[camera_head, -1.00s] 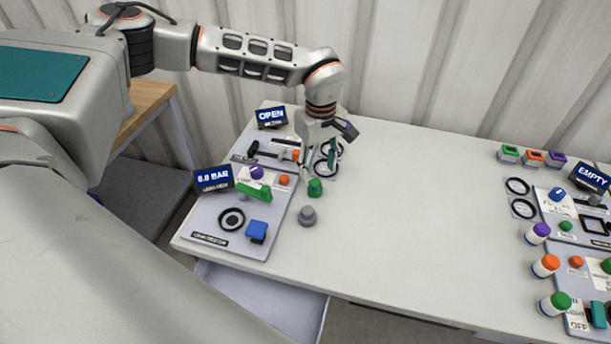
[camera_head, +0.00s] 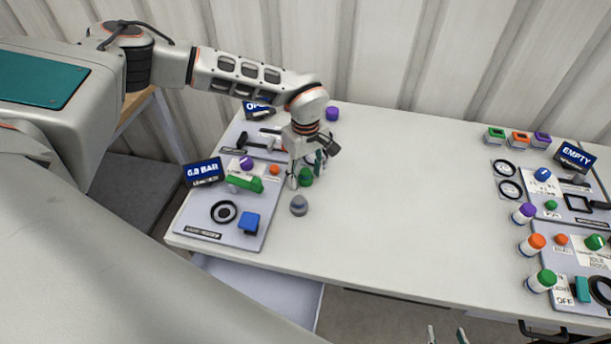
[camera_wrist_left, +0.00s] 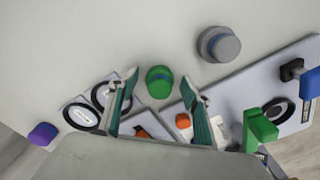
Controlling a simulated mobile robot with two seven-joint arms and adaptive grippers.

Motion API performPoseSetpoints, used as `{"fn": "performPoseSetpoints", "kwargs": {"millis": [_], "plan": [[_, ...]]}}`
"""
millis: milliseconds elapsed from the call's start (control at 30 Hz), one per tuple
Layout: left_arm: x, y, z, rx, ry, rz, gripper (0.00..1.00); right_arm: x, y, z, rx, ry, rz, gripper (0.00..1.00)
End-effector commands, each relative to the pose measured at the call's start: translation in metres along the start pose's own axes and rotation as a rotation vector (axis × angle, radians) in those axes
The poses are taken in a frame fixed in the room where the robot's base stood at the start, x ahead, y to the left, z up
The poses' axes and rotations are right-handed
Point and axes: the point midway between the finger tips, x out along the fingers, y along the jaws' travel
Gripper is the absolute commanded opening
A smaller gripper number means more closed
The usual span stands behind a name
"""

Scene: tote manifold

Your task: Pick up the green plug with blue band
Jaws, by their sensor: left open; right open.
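The green plug (camera_head: 306,178) stands on the white table to the right of the left-hand panel. In the left wrist view the green plug (camera_wrist_left: 159,86) shows a bluish band, and it lies between the spread fingertips. My left gripper (camera_head: 307,170) is open over the plug, partly hiding it in the head view; it also shows in the left wrist view (camera_wrist_left: 159,76). I cannot tell whether the fingers touch the plug. My right gripper (camera_head: 447,336) is open and empty at the bottom edge of the head view.
A grey plug (camera_head: 299,205) with a blue band stands just in front of the green one. A purple plug (camera_head: 332,114) stands at the back. The panel with a green handle (camera_head: 244,184) lies to the left. The middle of the table (camera_head: 410,200) is clear.

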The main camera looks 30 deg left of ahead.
Motion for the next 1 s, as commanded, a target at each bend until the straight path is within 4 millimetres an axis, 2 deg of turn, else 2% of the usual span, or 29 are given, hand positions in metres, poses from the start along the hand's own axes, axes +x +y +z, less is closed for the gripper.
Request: {"fn": "performPoseSetpoints", "kwargs": {"millis": [133,267,300,767,867,1000], "plan": [[0.000,0.000,0.000,0.000,0.000,0.000,0.46,0.000,0.000,0.000,0.002,-0.001,0.001,0.41],[0.000,0.000,0.000,0.000,0.000,0.000,0.12,0.000,0.000,0.000,0.003,0.000,0.001,0.41],[0.000,0.000,0.000,0.000,0.000,0.000,0.07,0.000,0.000,0.000,0.003,0.000,0.001,0.41],[-0.007,0.001,-0.001,-0.001,0.001,0.002,0.07,0.000,-0.001,-0.002,0.004,0.003,0.001,0.41],[-0.017,0.001,-0.001,-0.001,0.001,0.003,0.07,0.000,-0.001,-0.002,0.004,0.005,0.001,0.41],[-0.042,0.002,-0.001,-0.001,0.003,0.005,0.07,0.001,-0.002,-0.003,0.004,0.008,-0.001,0.41]]}}
